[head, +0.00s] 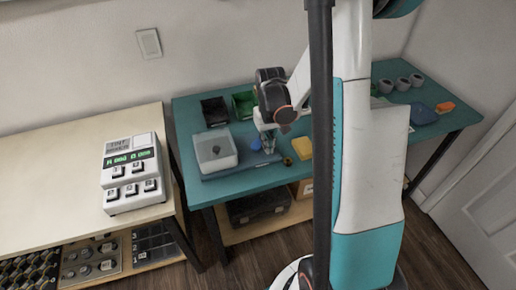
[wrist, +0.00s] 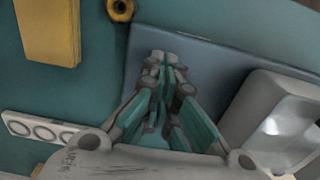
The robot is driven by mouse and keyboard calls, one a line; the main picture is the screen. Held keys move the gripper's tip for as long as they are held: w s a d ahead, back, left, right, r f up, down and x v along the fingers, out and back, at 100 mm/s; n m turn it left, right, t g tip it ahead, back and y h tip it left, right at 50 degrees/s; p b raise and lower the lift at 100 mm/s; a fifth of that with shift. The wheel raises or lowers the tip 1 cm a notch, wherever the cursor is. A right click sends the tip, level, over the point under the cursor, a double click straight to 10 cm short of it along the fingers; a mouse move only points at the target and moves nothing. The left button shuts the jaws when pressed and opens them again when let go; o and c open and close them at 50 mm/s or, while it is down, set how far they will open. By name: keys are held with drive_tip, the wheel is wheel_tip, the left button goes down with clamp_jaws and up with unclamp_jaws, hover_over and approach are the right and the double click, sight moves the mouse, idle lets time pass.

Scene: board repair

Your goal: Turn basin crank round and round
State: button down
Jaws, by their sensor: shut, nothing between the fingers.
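The basin is probably the pale grey box (head: 214,154) on the blue-grey board, with a small dark knob (head: 217,149) on top. Part of this box, with a shiny hollow, shows at the right of the wrist view (wrist: 262,104). I cannot make out a crank for certain in either view. My gripper (head: 268,148) points down just right of the box. In the wrist view its fingertips (wrist: 164,62) are together over the board (wrist: 215,62), with nothing between them. The fingertips look apart from the box.
On the teal table (head: 240,181) are a yellow block (head: 302,147), a small brass ring (head: 287,161), a black bin (head: 215,110) and a green bin (head: 243,103). Grey cups (head: 401,83) stand at right. A white tester (head: 132,175) stands on the left bench.

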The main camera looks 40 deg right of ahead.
wheel_tip(320, 180, up, 6)
drive_tip(key=p, duration=0.4)
idle(1.0)
